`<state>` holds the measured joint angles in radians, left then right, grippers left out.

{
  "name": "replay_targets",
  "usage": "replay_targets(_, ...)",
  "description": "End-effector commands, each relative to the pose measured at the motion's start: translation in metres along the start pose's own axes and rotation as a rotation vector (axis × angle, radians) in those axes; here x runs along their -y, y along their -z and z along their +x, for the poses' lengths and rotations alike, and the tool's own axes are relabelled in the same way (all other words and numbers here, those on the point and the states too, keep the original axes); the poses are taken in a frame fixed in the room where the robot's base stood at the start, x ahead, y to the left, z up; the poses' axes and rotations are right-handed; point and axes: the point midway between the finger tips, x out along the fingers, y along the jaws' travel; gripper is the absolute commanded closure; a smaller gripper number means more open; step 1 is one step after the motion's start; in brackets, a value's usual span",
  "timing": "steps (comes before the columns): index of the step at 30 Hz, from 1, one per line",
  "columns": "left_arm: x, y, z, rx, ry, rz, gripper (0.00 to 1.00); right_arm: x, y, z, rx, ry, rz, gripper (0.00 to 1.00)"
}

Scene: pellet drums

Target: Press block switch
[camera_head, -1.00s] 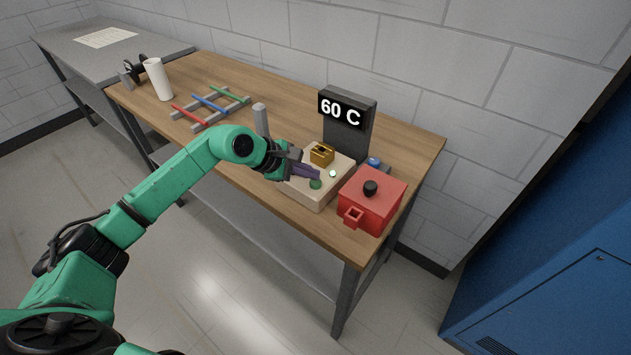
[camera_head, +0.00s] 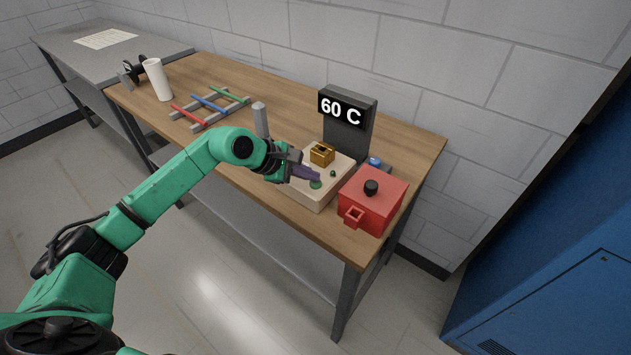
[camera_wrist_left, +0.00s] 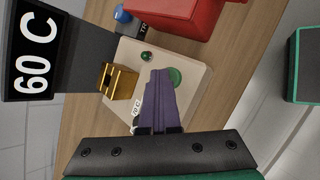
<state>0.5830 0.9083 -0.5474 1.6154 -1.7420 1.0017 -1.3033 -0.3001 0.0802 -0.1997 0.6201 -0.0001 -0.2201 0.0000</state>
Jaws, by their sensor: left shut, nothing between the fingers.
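A cream block base (camera_head: 320,198) on the wooden table carries a brass block (camera_head: 322,154), a round green button (camera_head: 316,185) and a small dark green lamp (camera_head: 333,173). The wrist view also shows the green button (camera_wrist_left: 177,76), the lamp (camera_wrist_left: 146,56) and the brass block (camera_wrist_left: 117,82). My left gripper (camera_head: 316,177) is shut and empty, its purple fingers over the base with their tips beside the green button. The fingers hide part of the button in the wrist view; I cannot tell whether they touch it. My right gripper is not in view.
A dark display (camera_head: 345,112) reading "60 C" stands behind the base. A red box (camera_head: 385,197) with a black knob is close on its right, with a blue button (camera_head: 375,161) behind. A rack with coloured rods (camera_head: 210,104) and a white cylinder (camera_head: 157,79) are farther left.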

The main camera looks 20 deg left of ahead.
Motion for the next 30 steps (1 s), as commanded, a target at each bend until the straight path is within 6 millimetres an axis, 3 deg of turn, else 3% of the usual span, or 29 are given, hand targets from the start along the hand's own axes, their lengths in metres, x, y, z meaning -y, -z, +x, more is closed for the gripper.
replay_targets(25,-0.009,-0.009,-0.012,-0.001,0.001,0.0,1.0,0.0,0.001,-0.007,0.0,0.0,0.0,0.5)
replay_targets(30,-0.017,-0.016,-0.022,-0.001,-0.001,0.001,1.0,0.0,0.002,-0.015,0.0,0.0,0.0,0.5)
